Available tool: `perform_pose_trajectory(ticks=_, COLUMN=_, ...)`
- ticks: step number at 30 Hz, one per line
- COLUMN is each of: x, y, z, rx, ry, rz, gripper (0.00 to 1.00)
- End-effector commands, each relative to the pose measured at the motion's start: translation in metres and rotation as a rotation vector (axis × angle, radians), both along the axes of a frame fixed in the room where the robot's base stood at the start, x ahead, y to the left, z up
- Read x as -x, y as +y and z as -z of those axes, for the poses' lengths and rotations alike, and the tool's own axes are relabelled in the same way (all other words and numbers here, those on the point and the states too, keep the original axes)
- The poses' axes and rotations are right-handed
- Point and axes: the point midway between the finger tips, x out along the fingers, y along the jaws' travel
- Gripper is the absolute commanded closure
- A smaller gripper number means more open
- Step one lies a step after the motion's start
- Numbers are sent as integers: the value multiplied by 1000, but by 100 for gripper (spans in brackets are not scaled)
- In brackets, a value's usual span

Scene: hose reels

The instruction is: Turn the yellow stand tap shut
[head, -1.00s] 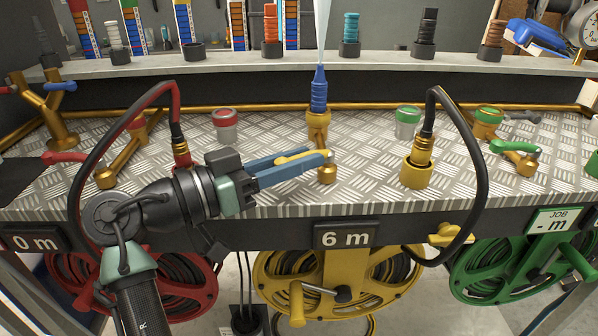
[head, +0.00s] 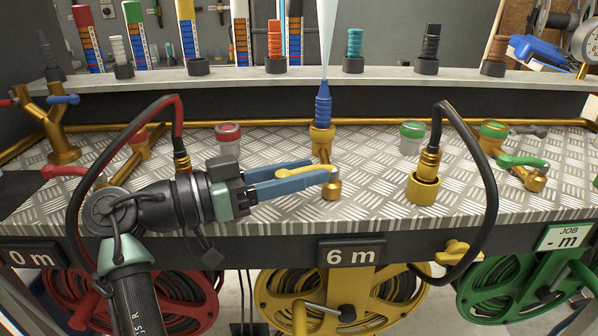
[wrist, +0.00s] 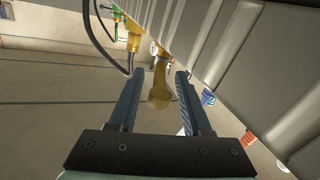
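The yellow stand tap (head: 331,188) stands mid-bench, a brass body with a yellow lever (head: 297,172). The lever points left, toward my gripper. Behind the tap a blue nozzle (head: 323,105) stands upright on a brass fitting, and a pale jet of water (head: 325,40) rises from it. My gripper (head: 322,171) reaches in from the left, its blue fingers on either side of the lever. In the wrist view the fingers (wrist: 157,85) are apart, with the yellow lever (wrist: 158,97) between them and gaps on both sides. The near finger partly hides the lever in the head view.
A black hose (head: 492,190) loops from a yellow socket (head: 423,188) on the right. A green-levered tap (head: 522,162) stands far right. Yellow (head: 300,320), red and green reels hang below the bench edge. The tread plate between fittings is bare.

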Motion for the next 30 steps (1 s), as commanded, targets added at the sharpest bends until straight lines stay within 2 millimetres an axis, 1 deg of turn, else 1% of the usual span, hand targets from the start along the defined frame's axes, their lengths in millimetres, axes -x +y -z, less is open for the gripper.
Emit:
perform_pose_trajectory(ticks=7, x=1, y=1, z=0, rx=-1, ry=-1, rz=1, gripper=52)
perform_pose_trajectory(ticks=11, x=4, y=10, z=0, rx=-1, ry=1, rz=-1, gripper=52)
perform_pose_trajectory(ticks=14, x=12, y=25, z=-1, rx=0, ry=0, rz=-2, gripper=52)
perform_pose_trajectory(ticks=21, x=35, y=74, z=-2, rx=1, ry=-1, rz=-3, gripper=52)
perform_pose_trajectory(ticks=24, x=43, y=91, z=-1, rx=0, ry=0, rz=-2, gripper=52)
perform_pose_trajectory(ticks=27, x=50, y=104, z=-1, rx=0, ry=0, rz=-2, gripper=52)
perform_pose_trajectory(ticks=30, x=54, y=112, z=-1, rx=0, ry=0, rz=-1, gripper=52)
